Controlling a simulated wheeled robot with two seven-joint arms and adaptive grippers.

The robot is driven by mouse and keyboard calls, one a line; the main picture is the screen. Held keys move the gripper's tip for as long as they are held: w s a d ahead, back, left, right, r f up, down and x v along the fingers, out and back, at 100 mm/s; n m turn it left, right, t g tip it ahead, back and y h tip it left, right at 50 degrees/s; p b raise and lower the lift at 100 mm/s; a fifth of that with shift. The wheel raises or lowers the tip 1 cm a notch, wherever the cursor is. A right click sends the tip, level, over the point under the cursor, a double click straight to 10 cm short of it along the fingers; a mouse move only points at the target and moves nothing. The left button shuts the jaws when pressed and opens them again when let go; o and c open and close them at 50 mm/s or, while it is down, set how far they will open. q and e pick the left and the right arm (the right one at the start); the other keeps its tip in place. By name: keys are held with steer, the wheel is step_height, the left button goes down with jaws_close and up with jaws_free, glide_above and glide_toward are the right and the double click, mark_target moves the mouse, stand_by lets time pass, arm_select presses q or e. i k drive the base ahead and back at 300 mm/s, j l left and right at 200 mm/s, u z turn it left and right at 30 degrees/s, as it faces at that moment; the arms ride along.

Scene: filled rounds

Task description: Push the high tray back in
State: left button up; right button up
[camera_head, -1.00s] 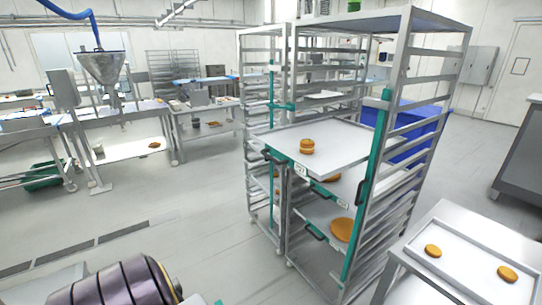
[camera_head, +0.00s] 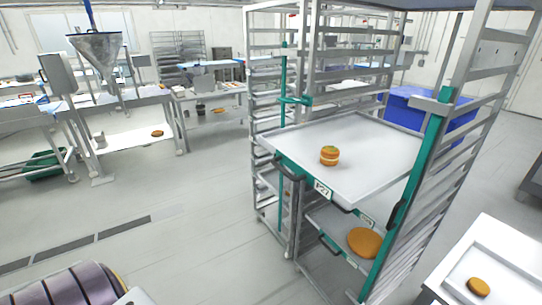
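The high tray (camera_head: 375,165) is a pale flat tray in the tall metal rack (camera_head: 470,125). Its front edge, with a green strip, dark handles and a white label (camera_head: 323,189), sticks out past the rack's front posts. A filled round (camera_head: 329,161), two orange-brown layers with a paler band between, sits on the tray near its front. A lower tray (camera_head: 325,222) in the same rack carries a large orange-brown round (camera_head: 364,242). Neither of my grippers is in view; only a dark banded link of mine shows at the bottom left, apart from the rack.
A side table with a pale tray (camera_head: 505,270) and a round (camera_head: 479,287) stands at the lower right, close to the rack. A blue bin (camera_head: 402,108) is behind the rack. Work tables line the left and back. The floor (camera_head: 190,235) left of the rack is clear.

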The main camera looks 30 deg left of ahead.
mark_target(375, 154)
steer(key=i+j+u, duration=0.7)
steer(key=i, duration=0.2)
steer(key=l, duration=0.1)
